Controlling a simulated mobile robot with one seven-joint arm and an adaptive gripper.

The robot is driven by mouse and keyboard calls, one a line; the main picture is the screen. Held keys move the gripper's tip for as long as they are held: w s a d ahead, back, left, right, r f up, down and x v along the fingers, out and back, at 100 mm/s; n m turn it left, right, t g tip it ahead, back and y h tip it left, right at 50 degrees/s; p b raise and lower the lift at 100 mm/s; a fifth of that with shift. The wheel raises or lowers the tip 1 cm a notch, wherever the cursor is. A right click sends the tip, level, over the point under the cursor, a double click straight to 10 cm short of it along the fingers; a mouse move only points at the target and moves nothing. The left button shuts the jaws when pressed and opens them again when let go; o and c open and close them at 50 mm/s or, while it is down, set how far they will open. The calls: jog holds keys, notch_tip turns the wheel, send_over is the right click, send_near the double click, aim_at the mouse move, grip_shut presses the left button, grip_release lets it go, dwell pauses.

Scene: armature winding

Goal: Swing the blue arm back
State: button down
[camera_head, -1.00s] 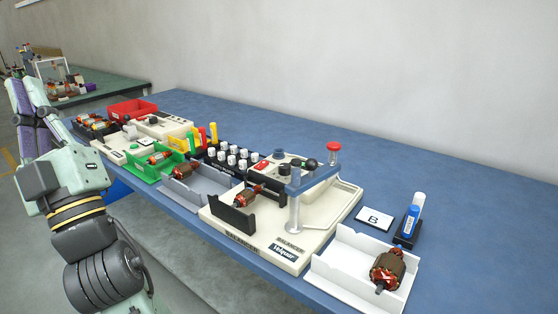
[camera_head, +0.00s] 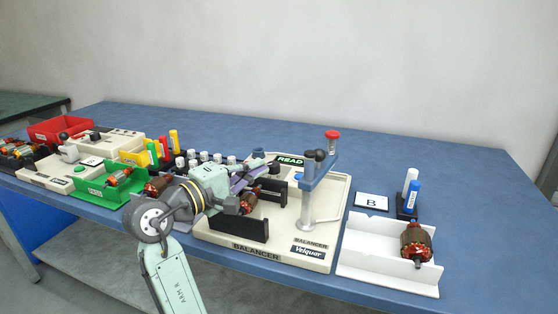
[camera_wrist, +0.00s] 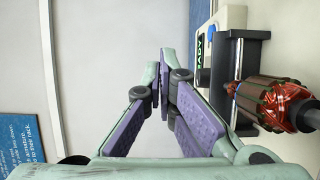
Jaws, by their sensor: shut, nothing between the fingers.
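The blue arm (camera_head: 319,170) stands on a grey post (camera_head: 307,205) on the cream balancer (camera_head: 210,235), pointing toward the back. A red knob (camera_head: 332,134) tops its far end, and dark knobs are near the post. A copper-wound armature (camera_head: 250,198) lies on the balancer's black cradle (camera_head: 240,228), partly hidden by my gripper. The armature also shows at right in the wrist view (camera_wrist: 265,98). My gripper (camera_head: 256,174) is left of the blue arm, over the balancer, apart from the arm. Its purple fingers (camera_wrist: 164,85) are shut and empty.
Green (camera_head: 100,190) and red (camera_head: 60,128) bins stand left. The blue table (camera_head: 440,180) is clear behind.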

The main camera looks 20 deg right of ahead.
aim_at(321, 157)
jog(key=w+d+p, duration=0.2)
jog(key=d+p, duration=0.1)
jog(key=d, duration=0.8)
jog(key=shift+w+d, duration=0.15)
jog(key=shift+d, duration=0.2)
